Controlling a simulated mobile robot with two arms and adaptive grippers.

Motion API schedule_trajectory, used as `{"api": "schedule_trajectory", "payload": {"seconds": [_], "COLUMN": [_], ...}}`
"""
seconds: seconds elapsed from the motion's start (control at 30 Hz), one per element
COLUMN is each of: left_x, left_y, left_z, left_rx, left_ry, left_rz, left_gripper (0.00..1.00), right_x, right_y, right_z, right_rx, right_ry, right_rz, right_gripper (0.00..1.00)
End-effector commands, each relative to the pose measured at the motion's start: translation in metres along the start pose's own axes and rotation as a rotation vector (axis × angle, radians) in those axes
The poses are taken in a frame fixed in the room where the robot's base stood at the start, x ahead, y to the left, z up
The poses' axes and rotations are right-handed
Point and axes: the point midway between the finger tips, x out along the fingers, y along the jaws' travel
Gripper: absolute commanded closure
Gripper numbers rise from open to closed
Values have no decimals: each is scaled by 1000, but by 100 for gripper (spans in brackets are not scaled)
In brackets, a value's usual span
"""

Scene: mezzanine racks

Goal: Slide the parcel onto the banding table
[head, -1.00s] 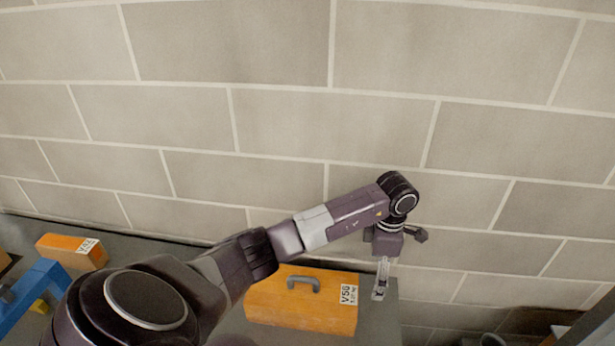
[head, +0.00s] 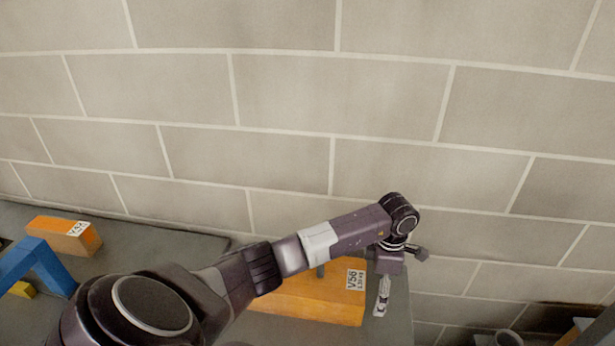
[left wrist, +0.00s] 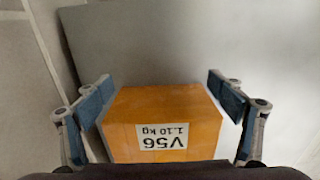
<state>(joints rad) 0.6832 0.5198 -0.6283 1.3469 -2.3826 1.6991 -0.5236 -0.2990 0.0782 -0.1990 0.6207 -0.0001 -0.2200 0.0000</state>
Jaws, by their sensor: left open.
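The parcel is an orange box (head: 318,305) with a white label reading V56, on a grey surface (head: 396,325). My arm hides its left part and most of its dark handle. My left gripper (head: 381,298) is open and points down just right of the parcel's labelled end. In the left wrist view the parcel (left wrist: 118,128) appears between the two spread fingers (left wrist: 168,95); contact cannot be told. Whether the grey surface is the banding table is unclear. My right gripper is not in view.
A smaller orange box (head: 58,234) with a label sits on a grey surface at the left. A blue frame (head: 38,262) and a yellow piece (head: 22,289) are near it. A block wall (head: 300,90) stands behind. Dark round objects show at the lower right.

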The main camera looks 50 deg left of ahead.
Motion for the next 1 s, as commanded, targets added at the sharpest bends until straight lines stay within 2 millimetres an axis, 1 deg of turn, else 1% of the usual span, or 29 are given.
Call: {"api": "schedule_trajectory", "payload": {"seconds": [0.03,0.1,0.53,1.0], "left_x": [8,11,11,12], "left_y": [1,0,0,0], "left_z": [0,0,-2,-25], "left_rx": [0,0,-1,-1], "left_ry": [0,-1,0,1], "left_rz": [1,1,0,0], "left_gripper": [13,13,13,13], "right_x": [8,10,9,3], "right_y": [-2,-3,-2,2], "right_z": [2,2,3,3], "right_rx": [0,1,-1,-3], "right_ry": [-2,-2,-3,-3], "right_rz": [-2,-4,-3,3], "right_gripper": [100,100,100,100]}}
